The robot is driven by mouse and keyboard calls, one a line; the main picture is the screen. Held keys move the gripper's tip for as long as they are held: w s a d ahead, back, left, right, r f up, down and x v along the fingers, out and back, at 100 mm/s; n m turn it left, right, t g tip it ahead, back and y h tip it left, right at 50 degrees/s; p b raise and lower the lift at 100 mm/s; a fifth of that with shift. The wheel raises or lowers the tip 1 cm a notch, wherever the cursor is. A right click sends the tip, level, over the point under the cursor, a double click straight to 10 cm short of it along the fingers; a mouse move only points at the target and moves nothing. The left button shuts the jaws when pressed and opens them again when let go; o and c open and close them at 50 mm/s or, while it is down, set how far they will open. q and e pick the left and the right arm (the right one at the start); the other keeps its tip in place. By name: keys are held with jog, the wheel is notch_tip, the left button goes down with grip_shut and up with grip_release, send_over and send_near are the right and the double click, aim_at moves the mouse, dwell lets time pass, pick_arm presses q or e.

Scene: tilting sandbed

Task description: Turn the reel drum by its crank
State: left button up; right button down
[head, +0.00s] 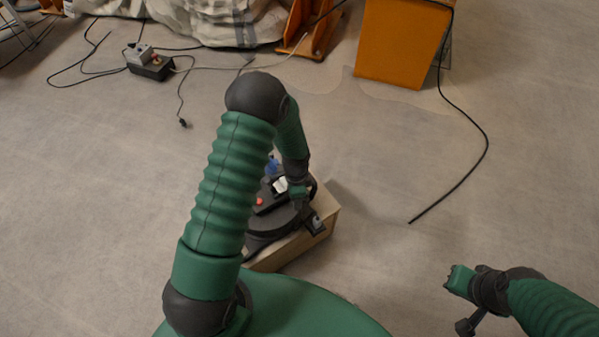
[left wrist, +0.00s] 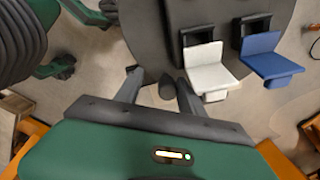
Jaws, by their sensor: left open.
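The reel drum is a dark round disc (head: 266,226) on a pale wooden box, partly hidden behind my left arm in the head view. In the left wrist view the drum (left wrist: 150,30) carries a white flap (left wrist: 207,72) and a blue flap (left wrist: 262,55). A small dark knob (left wrist: 167,89), which looks like the crank's grip, shows between the fingers of my left gripper (left wrist: 158,80). The fingers are apart; contact with the knob cannot be told. In the head view my left gripper (head: 302,202) is over the drum's right side. My right gripper (head: 461,284) is far right of the drum, its fingers unclear.
The wooden box (head: 290,250) stands on the grey floor. A black cable (head: 486,145) lies to the right, near an orange box (head: 399,40). Cables and a small socket box (head: 152,66) lie at the upper left. Open floor surrounds the wooden box.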

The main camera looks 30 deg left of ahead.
pick_arm(q)
jog(key=s+d+r+n+p, duration=0.1)
jog(key=r+p, duration=0.4)
jog(key=r, duration=0.6)
jog(key=s+d+r+n+t+p, duration=0.1)
jog(key=r+p, duration=0.4)
jog(key=r, duration=0.6)
jog(key=s+d+r+n+p, duration=0.2)
jog(key=r+p, duration=0.3)
jog(key=r, duration=0.6)
jog(key=shift+s+d+r+n, duration=0.2)
jog(key=shift+s+d+n, duration=0.2)
jog(key=shift+s+n, duration=0.3)
jog(key=shift+w, duration=0.15)
